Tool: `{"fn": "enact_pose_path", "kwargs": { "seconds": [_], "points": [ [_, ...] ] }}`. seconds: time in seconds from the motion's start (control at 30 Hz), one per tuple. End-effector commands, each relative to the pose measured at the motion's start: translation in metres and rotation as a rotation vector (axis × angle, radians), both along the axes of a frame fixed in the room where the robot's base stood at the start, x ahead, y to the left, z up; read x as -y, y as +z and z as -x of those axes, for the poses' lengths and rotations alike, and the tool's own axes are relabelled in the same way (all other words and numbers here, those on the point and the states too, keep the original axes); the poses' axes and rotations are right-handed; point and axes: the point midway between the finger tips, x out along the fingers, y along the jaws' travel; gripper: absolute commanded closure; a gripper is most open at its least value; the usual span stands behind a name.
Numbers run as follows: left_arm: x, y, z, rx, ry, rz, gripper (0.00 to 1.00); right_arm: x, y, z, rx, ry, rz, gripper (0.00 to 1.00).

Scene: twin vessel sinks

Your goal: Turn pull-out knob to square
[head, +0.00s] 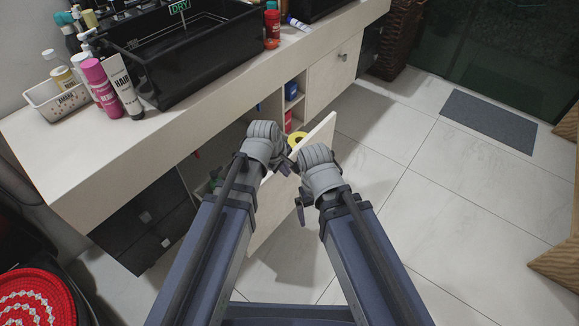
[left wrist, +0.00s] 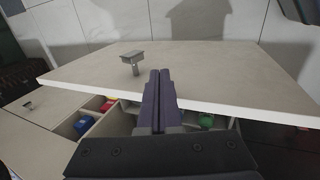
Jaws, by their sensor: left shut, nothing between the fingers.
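In the left wrist view, a small grey knob (left wrist: 133,58) with a flat block head on a short stem stands out from the pale face of an open cabinet door (left wrist: 235,80). My left gripper (left wrist: 158,76) is shut and empty, its fingertips over the door face in the picture, just right of and below the knob. They look apart from the knob. In the head view the door (head: 322,135) stands open in front of both arms; this knob is hidden. My left gripper (head: 284,168) is small and partly covered there. My right gripper (head: 301,208) hangs beside the door, its jaws unclear.
Behind the door is an open cabinet with a yellow roll (head: 297,139) and blue and red items. A closed door to the right has its own knob (head: 343,57). The counter (head: 110,158) overhangs above, with bottles and black sinks.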

Motion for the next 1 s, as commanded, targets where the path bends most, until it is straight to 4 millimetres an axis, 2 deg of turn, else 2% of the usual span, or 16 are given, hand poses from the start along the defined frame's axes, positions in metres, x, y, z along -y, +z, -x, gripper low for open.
{"fn": "enact_pose_path", "kwargs": {
  "seconds": [0.03, 0.2, 0.4, 1.0],
  "points": [
    [-0.002, 0.017, 0.003, 0.0, 0.001, 0.0, 1.0, 0.0, 0.017, 0.0, -0.001, -0.001, -0.002, 0.0],
    [-0.006, 0.043, 0.009, 0.0, 0.001, 0.0, 1.0, 0.0, 0.043, 0.0, -0.001, -0.001, -0.003, 0.0],
    [-0.01, 0.059, 0.013, 0.0, 0.0, 0.0, 1.0, -0.001, 0.059, 0.0, -0.001, -0.001, -0.003, 0.0],
    [-0.01, 0.05, 0.014, -0.076, 0.0, -0.055, 1.0, -0.001, 0.056, 0.0, -0.001, -0.001, -0.003, 0.0]
  ]
}}
